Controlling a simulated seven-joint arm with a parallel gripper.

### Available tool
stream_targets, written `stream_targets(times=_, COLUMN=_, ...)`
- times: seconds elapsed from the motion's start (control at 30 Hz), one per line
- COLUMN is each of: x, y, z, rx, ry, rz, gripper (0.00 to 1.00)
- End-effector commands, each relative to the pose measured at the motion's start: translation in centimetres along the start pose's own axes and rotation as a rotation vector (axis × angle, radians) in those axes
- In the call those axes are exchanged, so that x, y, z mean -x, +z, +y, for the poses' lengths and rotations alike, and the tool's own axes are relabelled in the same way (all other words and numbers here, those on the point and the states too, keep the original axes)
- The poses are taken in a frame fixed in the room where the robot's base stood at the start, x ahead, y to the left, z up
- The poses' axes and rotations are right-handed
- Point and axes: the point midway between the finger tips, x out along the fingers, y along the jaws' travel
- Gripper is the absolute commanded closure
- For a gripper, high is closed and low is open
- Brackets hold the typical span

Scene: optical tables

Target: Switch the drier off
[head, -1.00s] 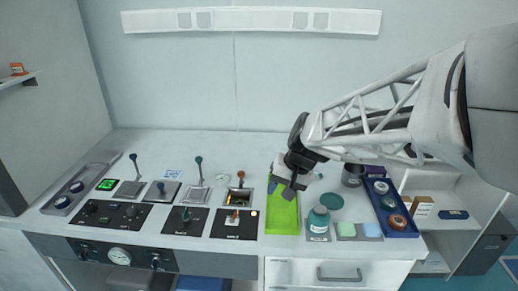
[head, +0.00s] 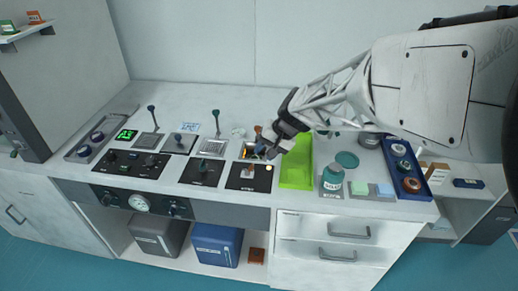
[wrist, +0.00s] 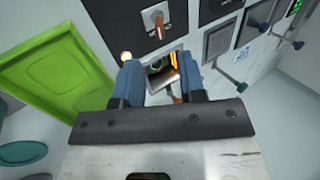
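A small open box with an orange glow inside, which looks like the drier (head: 250,150), is set in the bench left of the green tray. It also shows between my fingertips in the wrist view (wrist: 158,68). A brown-knobbed lever (head: 258,130) stands at its back, partly hidden by my gripper. In front of it is a black panel (head: 240,183) with a brown-tipped switch lever, seen in the wrist view (wrist: 158,25), and a pale lit lamp (wrist: 126,57). My gripper (head: 266,149) is open, its two blue fingers spread over the box. Nothing shows held between them.
The green tray (head: 297,172) is right beside my gripper. Other levers, such as a green-knobbed one (head: 216,122), stand to the left. More black control panels (head: 202,171) line the front of the bench.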

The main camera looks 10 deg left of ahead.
Motion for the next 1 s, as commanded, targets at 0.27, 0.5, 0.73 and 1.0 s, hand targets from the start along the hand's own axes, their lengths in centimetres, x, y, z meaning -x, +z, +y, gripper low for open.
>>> stream_targets(times=0.27, x=-2.3, y=0.1, z=0.0, rx=0.000, ry=0.000, rz=-0.002, gripper=0.63)
stream_targets(times=0.5, x=-5.1, y=0.1, z=0.0, rx=0.000, ry=0.001, rz=-0.001, gripper=0.63)
stream_targets(times=0.73, x=-7.1, y=0.0, z=0.0, rx=0.000, ry=0.000, rz=-0.001, gripper=0.63)
stream_targets(times=1.0, x=-7.6, y=0.0, z=0.0, rx=0.000, ry=0.000, rz=0.000, gripper=0.63)
